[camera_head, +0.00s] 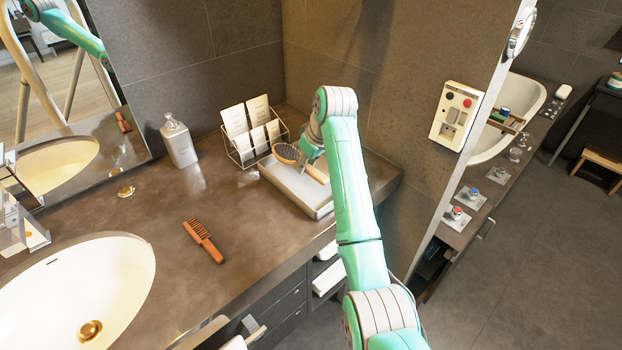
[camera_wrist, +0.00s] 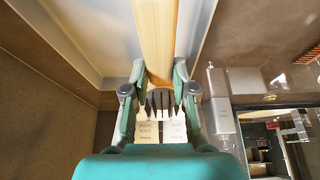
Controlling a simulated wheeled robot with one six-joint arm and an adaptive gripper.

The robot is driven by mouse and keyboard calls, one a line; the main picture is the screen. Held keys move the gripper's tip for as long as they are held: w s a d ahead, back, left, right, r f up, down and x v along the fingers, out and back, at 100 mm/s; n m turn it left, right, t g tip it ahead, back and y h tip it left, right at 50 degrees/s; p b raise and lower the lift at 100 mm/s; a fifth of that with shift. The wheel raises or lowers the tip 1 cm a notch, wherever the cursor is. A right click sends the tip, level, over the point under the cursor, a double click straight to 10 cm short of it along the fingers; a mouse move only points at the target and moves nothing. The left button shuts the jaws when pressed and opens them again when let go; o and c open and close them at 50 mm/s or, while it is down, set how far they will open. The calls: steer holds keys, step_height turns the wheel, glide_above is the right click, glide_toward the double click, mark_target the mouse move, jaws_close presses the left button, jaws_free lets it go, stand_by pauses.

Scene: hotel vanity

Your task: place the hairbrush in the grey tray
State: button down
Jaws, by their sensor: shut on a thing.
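The hairbrush (camera_head: 286,153), with a wooden handle and dark bristles, is held over the grey tray (camera_head: 322,211). My gripper (camera_head: 307,160) is shut on the hairbrush's handle. In the wrist view the pale wooden handle (camera_wrist: 157,40) runs up from between the fingers of my gripper (camera_wrist: 158,97). The light grey tray wall (camera_wrist: 92,50) shows behind the handle there. The tray is a shallow rectangle at the counter's right end. I cannot tell whether the brush touches it. My arm hides part of the tray.
A wire card holder (camera_head: 250,150) stands close behind the tray. A grey bottle (camera_head: 179,142) stands farther left. A brown comb (camera_head: 203,241) lies on the open counter (camera_head: 150,205) near the sink (camera_head: 85,285). The tiled wall (camera_head: 400,120) is close behind my arm.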

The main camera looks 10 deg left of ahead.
mark_target(303, 188)
steer(key=shift+f, duration=3.4)
steer(key=shift+f, duration=0.15)
steer(key=c, duration=0.9)
jaws_free()
steer(key=shift+c, duration=0.2)
steer(key=v, duration=1.2)
